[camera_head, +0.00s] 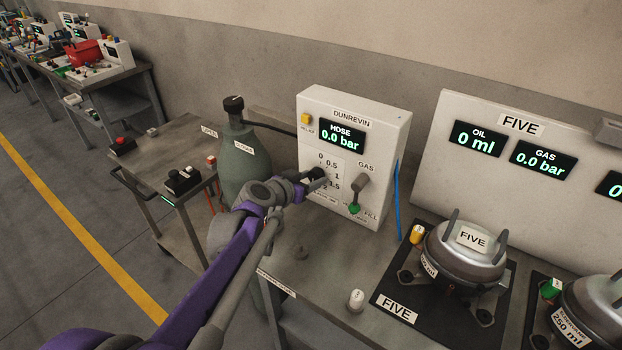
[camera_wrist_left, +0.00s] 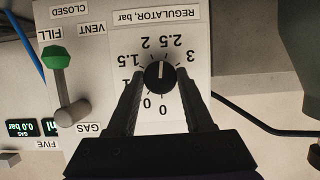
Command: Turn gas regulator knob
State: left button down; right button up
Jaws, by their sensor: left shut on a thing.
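The black regulator knob (camera_wrist_left: 160,76) sits on the white panel, in a ring of numbers from 0 to 3, under the label "REGULATOR, bar", upside down in the left wrist view. A pale line on it runs up and down the picture; which end points is unclear. My left gripper (camera_wrist_left: 161,88) has a finger on each side of the knob and is shut on it. In the head view my left gripper (camera_head: 316,176) reaches the front of the DUNREVIN panel (camera_head: 388,128) and hides most of the knob. The HOSE display (camera_head: 340,137) reads 0.0 bar. My right gripper is not in view.
A GAS lever (camera_head: 360,188) with a green tip stands close right of the knob, near the label "FILL". A grey gas bottle (camera_head: 240,160) stands left of the panel. A silver pot (camera_head: 465,250) marked FIVE sits at the right. A small white-topped object (camera_head: 356,299) stands on the bench.

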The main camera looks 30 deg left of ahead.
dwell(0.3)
pick_arm(q)
jog(key=shift+a+n+h+p, duration=0.1)
jog(key=shift+n+h+p, duration=0.4)
jog(key=shift+n, duration=0.3)
jog(key=shift+a+n+h, duration=0.1)
jog(key=shift+n+h, duration=0.3)
jog(key=shift+n, duration=0.2)
jog(key=n+h, duration=0.2)
jog(key=n, duration=0.1)
jog(key=shift+a+f, duration=0.1)
jog(key=shift+f+n+t+h, duration=0.1)
jog(key=shift+n+t+h, duration=0.2)
jog(key=shift+n+h, duration=0.55)
jog(key=n+h+b, duration=0.1)
jog(key=n, duration=0.2)
jog(key=shift+a+f+t, duration=0.1)
jog(key=shift+f+t, duration=0.05)
jog(key=shift+t, duration=0.25)
jog(key=n+t+h+b, duration=0.1)
jog(key=n, duration=0.2)
jog(key=shift+b, duration=0.35)
jog(key=shift+f+n+t+b, duration=0.1)
jog(key=shift+n+t+b, duration=0.45)
jog(key=shift+n, duration=1)
